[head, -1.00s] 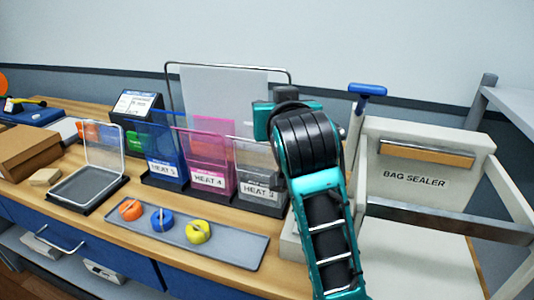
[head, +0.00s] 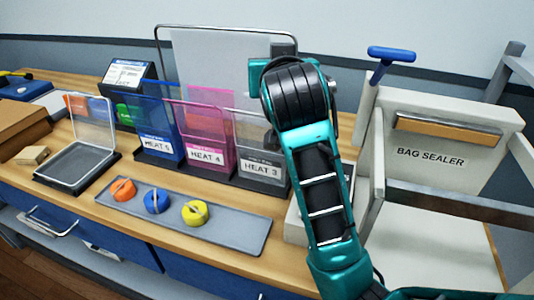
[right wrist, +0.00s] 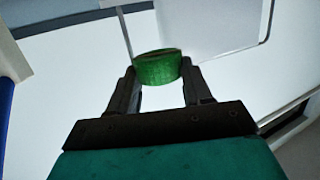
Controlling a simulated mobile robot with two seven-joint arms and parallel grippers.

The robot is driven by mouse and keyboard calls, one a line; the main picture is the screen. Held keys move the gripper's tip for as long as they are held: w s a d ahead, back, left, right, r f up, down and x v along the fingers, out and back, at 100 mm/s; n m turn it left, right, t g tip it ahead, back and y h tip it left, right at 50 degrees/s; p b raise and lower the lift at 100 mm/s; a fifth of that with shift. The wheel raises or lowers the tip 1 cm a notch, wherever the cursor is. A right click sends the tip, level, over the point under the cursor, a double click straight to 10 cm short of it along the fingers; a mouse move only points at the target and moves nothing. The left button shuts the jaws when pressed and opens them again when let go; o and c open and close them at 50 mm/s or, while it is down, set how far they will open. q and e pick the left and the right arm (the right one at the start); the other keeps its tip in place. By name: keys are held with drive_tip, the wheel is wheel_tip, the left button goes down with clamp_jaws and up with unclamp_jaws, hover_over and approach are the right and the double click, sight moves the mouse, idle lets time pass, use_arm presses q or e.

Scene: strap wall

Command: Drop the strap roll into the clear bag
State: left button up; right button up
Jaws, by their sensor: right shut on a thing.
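My right gripper (right wrist: 158,78) is shut on a green strap roll (right wrist: 157,70), held between its fingertips in the right wrist view. In the head view my right arm rises in the foreground, and its wrist hides the gripper and roll. The clear bag (head: 246,135), labelled HEAT 3, stands upright at the right end of the bag row, just left of my right arm. A dark shape shows near its upper right, too unclear to name. I cannot tell whether the roll is over its mouth. My left gripper is not in view.
A pink bag (head: 200,130) and blue bag (head: 150,120) stand left of the clear one. A grey tray (head: 235,232) holds orange, blue and yellow rolls. A bag sealer (head: 430,157) stands right, an open clear-lidded box (head: 75,165) left, a wire-framed board (head: 215,60) behind.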

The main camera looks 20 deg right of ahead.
drive_tip(key=shift+f, duration=0.3)
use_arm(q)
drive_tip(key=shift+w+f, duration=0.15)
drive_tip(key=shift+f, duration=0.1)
use_arm(e)
drive_tip(key=shift+r, duration=0.1)
drive_tip(key=o, duration=1.1)
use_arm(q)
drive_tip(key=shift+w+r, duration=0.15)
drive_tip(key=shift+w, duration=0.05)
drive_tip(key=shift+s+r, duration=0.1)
